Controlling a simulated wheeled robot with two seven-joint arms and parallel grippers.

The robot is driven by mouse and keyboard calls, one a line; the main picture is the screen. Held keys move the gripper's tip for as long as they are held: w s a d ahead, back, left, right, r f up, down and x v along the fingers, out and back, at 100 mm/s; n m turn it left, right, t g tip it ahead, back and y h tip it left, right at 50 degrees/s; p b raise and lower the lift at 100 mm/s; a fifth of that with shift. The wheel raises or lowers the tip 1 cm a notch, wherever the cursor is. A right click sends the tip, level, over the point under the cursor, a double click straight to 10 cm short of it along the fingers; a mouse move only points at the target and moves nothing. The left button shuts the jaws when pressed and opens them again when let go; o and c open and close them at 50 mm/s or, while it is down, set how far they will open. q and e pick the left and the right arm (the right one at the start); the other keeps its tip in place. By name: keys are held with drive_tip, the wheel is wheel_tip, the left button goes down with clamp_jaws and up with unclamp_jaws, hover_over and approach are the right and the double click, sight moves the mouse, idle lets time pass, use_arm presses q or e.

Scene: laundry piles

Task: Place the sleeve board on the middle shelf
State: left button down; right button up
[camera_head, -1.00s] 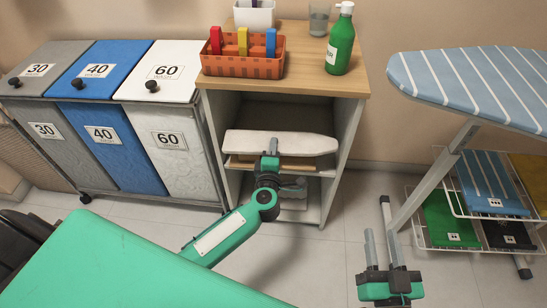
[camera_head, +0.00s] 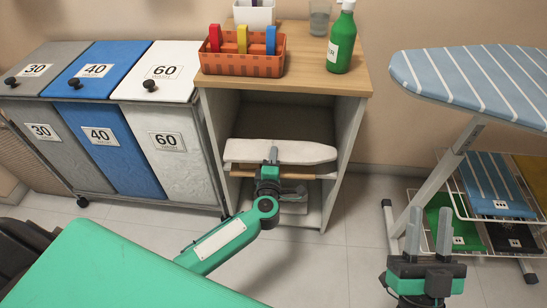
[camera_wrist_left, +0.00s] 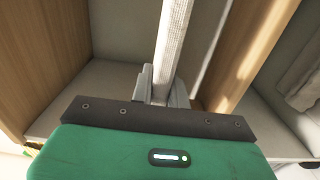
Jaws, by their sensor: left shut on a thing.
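The sleeve board (camera_head: 302,152), with a white padded top, lies level across the front of the cabinet's open compartment in the head view. My left gripper (camera_head: 271,160) is shut on it near its middle. In the left wrist view the white padded board (camera_wrist_left: 174,45) runs up between the fingers (camera_wrist_left: 162,88). A brown wooden strip (camera_head: 325,176) shows just under the padding; I cannot tell whether it belongs to the board or a shelf. The arm hides part of the shelves. My right gripper (camera_head: 428,235) is open and empty, over the floor at the right.
The cabinet's wooden top (camera_head: 300,84) carries an orange basket (camera_head: 243,66), a green bottle (camera_head: 341,42) and a glass. Laundry bins (camera_head: 160,110) stand close on the left. A striped ironing board (camera_head: 470,78) and wire rack (camera_head: 470,247) stand right.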

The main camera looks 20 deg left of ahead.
use_arm(q)
drive_tip(key=shift+f, duration=0.1)
drive_tip(key=c, duration=1.4)
unclamp_jaws()
drive_tip(key=shift+o, duration=0.2)
